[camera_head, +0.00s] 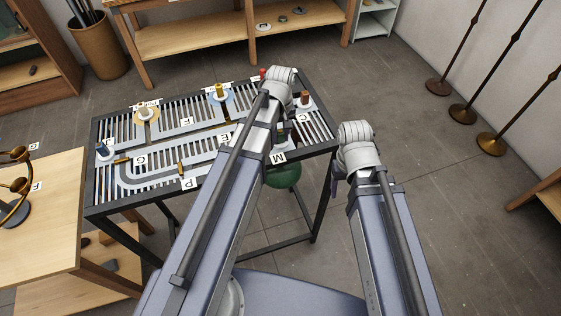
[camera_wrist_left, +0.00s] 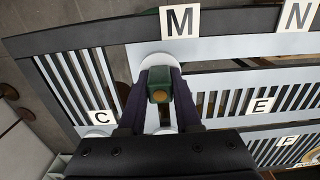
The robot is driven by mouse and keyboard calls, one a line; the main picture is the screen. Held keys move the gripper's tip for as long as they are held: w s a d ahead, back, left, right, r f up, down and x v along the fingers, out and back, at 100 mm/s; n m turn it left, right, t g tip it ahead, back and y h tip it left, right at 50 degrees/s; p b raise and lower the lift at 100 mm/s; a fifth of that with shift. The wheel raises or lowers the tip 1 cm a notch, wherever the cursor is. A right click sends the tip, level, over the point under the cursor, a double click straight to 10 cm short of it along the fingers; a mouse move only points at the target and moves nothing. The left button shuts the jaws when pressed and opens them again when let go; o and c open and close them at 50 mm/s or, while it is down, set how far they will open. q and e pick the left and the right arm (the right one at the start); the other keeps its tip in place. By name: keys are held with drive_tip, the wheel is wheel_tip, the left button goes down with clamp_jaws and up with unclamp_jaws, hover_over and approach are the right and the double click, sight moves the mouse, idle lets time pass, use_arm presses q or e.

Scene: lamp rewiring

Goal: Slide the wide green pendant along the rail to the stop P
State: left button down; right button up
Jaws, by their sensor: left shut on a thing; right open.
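The green pendant's wide round shade (camera_head: 284,177) hangs below the slotted rail table near the M label, partly hidden by my left arm. Its green top piece with a gold centre (camera_wrist_left: 159,92) stands on a white disc in the left wrist view. The stop label P (camera_head: 188,183) is at the table's front edge, left of the pendant. My right gripper (camera_head: 336,188) shows only a dark finger, off the table's right side, holding nothing visible.
The rail table (camera_head: 97,191) has pale tracks between slats. Other pendant tops, yellow (camera_head: 219,91), tan (camera_head: 146,112) and red-brown (camera_head: 304,98), stand on it. Small brass pieces (camera_head: 181,168) lie by the track. A wooden table (camera_head: 55,225) with a brass lamp stands left.

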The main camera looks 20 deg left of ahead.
idle(0.5)
use_arm(q)
drive_tip(key=shift+s+a, duration=2.05)
drive_tip(key=shift+a, duration=1)
drive_tip(key=shift+s+a, duration=2.1)
drive_tip(key=shift+a, duration=0.95)
drive_tip(key=shift+s+a, duration=2.05)
drive_tip(key=shift+a, duration=1)
drive_tip(key=shift+s+a, duration=0.55)
drive_tip(key=shift+a, duration=0.25)
drive_tip(key=shift+s+a, duration=0.55)
drive_tip(key=shift+a, duration=0.3)
drive_tip(key=shift+s+a, duration=0.55)
drive_tip(key=shift+a, duration=0.25)
drive_tip(key=c, duration=0.5)
unclamp_jaws()
wheel_tip(320, 180, up, 8)
drive_tip(key=p, duration=0.7)
drive_tip(key=shift+f+p, duration=0.1)
drive_tip(key=shift+p, duration=0.3)
